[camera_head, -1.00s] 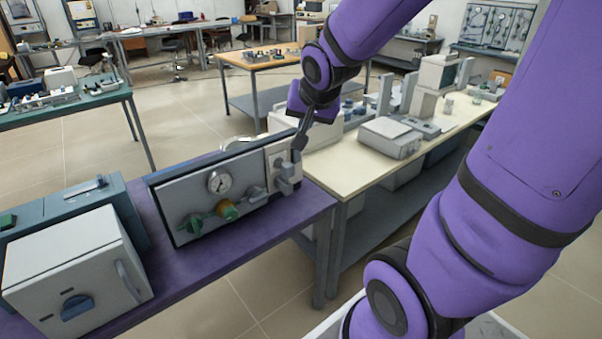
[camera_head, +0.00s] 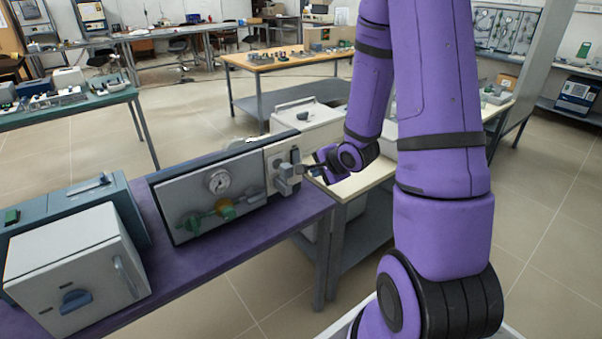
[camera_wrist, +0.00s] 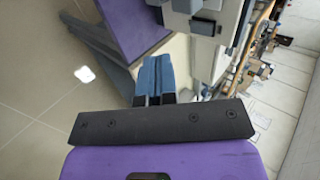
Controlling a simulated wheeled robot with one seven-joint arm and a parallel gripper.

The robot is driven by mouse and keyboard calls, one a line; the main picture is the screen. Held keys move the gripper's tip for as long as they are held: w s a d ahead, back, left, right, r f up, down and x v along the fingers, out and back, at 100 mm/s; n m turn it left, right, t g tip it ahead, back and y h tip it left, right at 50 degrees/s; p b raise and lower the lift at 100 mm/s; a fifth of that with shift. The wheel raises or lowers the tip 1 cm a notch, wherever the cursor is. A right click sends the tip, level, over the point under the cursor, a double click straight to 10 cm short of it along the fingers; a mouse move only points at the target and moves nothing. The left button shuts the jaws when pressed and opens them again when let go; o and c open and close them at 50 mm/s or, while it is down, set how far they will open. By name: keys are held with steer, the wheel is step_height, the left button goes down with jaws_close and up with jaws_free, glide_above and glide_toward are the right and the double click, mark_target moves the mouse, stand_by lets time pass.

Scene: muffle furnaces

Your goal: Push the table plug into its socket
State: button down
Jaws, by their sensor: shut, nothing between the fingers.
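The grey plug (camera_head: 285,185) is at the right end of the upright panel, at the pale socket plate (camera_head: 270,160). I cannot tell how deep it sits in the socket. My gripper (camera_head: 309,168) is just right of the plug in the head view, its fingers pointing towards the plate. I cannot tell whether they touch the plug. In the wrist view my gripper (camera_wrist: 154,66) has its blue-tipped fingers together with nothing between them. Pale and grey parts of the panel end (camera_wrist: 203,24) show beyond the fingertips, up and right.
The panel (camera_head: 185,195) with a gauge and green and yellow knobs stands on a purple table (camera_head: 240,250). A white-fronted furnace (camera_head: 75,265) is at its left. A pale bench (camera_head: 345,188) adjoins on the right, behind my arm. Open floor lies in front.

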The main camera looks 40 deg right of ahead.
mark_target(287, 165)
steer(key=x, duration=0.4)
steer(key=w+r+x, duration=0.1)
steer(key=x, duration=0.7)
steer(key=shift+w+r, duration=0.25)
steer(key=shift+w, duration=0.45)
steer(key=w, duration=0.3)
steer(key=shift+w, duration=0.3)
steer(key=shift+w+r, duration=0.1)
steer(key=shift+w, duration=0.25)
steer(key=shift+a, duration=0.1)
